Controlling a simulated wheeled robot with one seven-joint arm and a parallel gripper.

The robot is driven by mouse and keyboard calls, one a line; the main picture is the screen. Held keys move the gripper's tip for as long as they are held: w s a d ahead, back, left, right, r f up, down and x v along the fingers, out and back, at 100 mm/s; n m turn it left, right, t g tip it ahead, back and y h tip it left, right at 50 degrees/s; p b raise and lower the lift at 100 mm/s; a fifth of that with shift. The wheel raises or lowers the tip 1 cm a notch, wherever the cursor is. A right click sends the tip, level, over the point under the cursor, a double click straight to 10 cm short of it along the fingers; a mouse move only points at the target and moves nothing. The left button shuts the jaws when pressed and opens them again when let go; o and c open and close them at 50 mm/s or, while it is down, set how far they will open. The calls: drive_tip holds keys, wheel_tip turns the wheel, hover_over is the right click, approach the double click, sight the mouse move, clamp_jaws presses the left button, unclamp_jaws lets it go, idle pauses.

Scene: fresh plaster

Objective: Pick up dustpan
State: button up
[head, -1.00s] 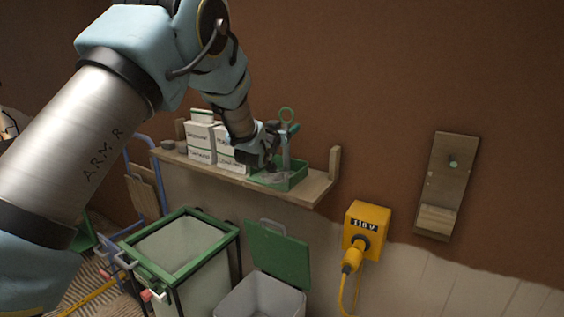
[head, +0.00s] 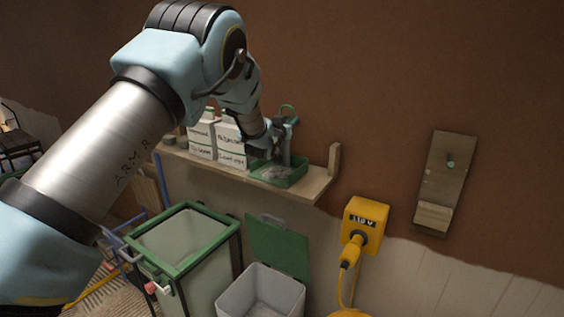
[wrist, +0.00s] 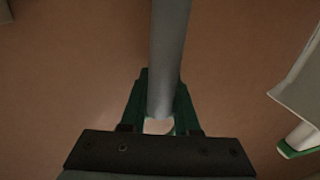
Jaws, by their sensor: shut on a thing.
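The green dustpan shows in the head view on the wooden shelf, with its pan (head: 296,177) near the shelf's right end. A grey handle rises from it to a green loop at the top. My gripper (head: 280,138) is shut on the upright handle from the left, partly hiding it. Grey material seems to lie in the pan. In the wrist view the grey handle (wrist: 168,60) runs down the middle, with green parts around its lower end. The fingertips are hard to make out there. Whether the pan touches the shelf is unclear.
White labelled cartons (head: 230,145) stand left of the dustpan on the shelf (head: 309,190). Below are a green-rimmed bin (head: 190,245) and a grey bin (head: 262,288) with a raised green lid. A yellow socket box (head: 365,222) and a wooden board (head: 446,180) hang to the right.

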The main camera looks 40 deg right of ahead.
clamp_jaws()
drive_tip(key=shift+r, duration=0.1)
idle(0.8)
